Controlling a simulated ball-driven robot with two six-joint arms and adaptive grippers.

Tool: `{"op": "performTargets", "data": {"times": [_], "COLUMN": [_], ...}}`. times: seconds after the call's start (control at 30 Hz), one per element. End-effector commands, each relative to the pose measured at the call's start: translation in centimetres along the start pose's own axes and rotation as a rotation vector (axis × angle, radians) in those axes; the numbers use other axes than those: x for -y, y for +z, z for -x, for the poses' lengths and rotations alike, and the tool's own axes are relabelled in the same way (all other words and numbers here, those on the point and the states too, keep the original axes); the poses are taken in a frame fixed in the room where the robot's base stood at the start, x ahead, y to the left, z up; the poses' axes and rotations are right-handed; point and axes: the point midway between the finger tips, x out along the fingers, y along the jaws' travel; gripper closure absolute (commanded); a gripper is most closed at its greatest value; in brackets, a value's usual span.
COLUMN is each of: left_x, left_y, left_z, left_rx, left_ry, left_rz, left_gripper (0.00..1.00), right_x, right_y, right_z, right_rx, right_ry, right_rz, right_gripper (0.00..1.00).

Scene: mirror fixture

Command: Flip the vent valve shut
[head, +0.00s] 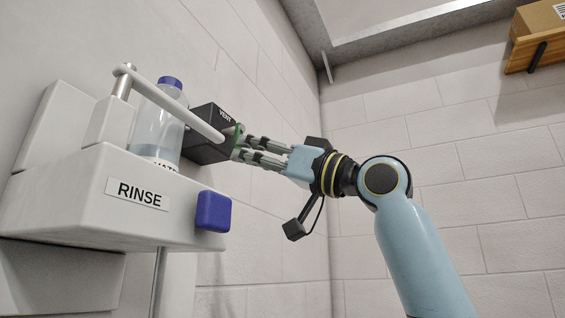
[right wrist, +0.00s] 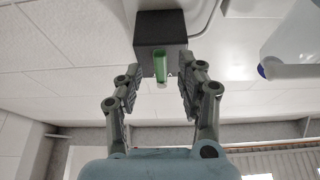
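The vent valve is a black box (head: 205,150) on the wall, marked VENT, with a green lever (head: 238,138) on its face. In the right wrist view the black box (right wrist: 160,32) is straight ahead, and the green lever (right wrist: 160,62) sticks out towards me. My right gripper (head: 243,148) is at the valve's face. In the right wrist view my right gripper (right wrist: 161,84) is open, one finger on each side of the lever, with gaps to both. Whether a fingertip touches the box cannot be told. My left gripper is not in view.
A white wall unit (head: 90,190) marked RINSE has a blue block (head: 213,211) on its front. A bottle (head: 158,130) with a blue cap stands on it. A white rod (head: 180,108) crosses in front of the valve box. A cardboard box (head: 540,22) sits on a shelf, upper right.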

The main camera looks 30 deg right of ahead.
Motion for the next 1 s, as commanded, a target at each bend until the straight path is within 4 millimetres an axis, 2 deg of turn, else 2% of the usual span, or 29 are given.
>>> {"op": "performTargets", "data": {"times": [0.03,0.2,0.4,0.63,1.0], "left_x": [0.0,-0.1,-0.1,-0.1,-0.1], "left_y": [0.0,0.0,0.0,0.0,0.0], "left_z": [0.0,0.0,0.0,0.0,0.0], "left_rx": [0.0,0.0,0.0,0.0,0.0], "left_ry": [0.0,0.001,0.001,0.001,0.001], "left_rz": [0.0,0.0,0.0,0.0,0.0], "left_gripper": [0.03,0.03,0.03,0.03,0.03], "right_x": [-0.1,-0.1,-0.1,0.1,0.1], "right_y": [0.1,0.2,0.1,0.0,0.0], "right_z": [1.2,4.2,6.5,7.6,7.7], "right_rx": [0.005,0.006,0.004,0.001,0.001], "right_ry": [0.003,0.002,0.005,-0.002,-0.003], "right_rz": [0.008,0.007,0.005,0.0,-0.001], "right_gripper": [0.62,0.62,0.62,0.62,0.62]}}
